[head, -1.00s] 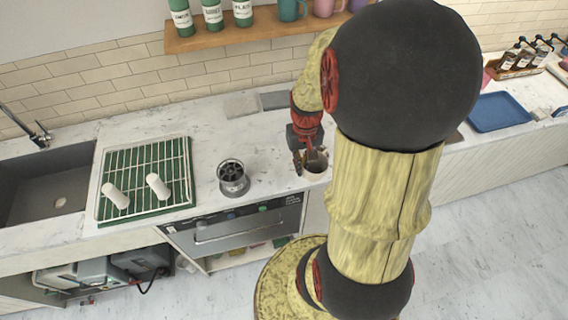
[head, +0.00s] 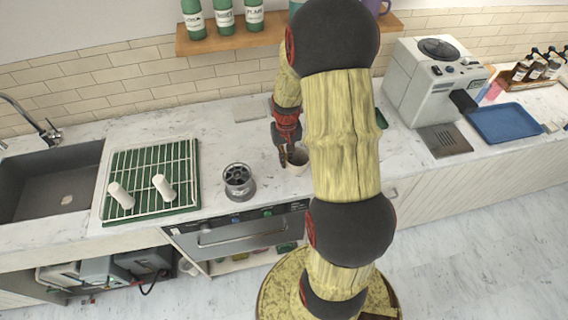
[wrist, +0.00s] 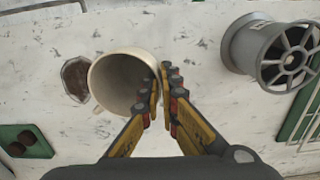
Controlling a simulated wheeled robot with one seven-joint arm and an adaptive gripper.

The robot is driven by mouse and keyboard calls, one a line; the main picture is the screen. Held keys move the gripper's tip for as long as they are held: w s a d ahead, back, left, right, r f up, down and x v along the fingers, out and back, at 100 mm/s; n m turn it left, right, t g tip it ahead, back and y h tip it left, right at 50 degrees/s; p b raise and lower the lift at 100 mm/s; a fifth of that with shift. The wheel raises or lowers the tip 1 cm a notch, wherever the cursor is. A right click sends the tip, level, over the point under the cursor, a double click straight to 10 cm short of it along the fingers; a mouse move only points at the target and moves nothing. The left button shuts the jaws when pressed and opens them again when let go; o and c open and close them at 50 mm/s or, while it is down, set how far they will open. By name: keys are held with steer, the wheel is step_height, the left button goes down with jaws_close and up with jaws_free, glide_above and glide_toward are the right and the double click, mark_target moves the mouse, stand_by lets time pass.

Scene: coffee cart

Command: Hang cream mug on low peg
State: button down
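In the head view my gripper (head: 285,157) is partly hidden. I cannot tell which is lower. Whether the mug touches the counter is unclear.
The metal canister (head: 239,182) stands between the mug and the wire rack (head: 190,150). It also shows in the wrist view (wrist: 272,50). A sink (head: 50,182) is far left, and a shelf (head: 230,40) hangs behind. A coffee machine (head: 425,85) and blue tray (head: 503,123) are at right.

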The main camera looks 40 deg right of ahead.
steer(key=f, duration=0.2)
steer(key=w+f, duration=0.1)
steer(key=f, duration=0.1)
steer(key=shift+w+d, duration=0.1)
steer(key=shift+d, duration=0.05)
steer(key=c, duration=2)
jaws_free()
steer(key=shift+c, duration=0.2)
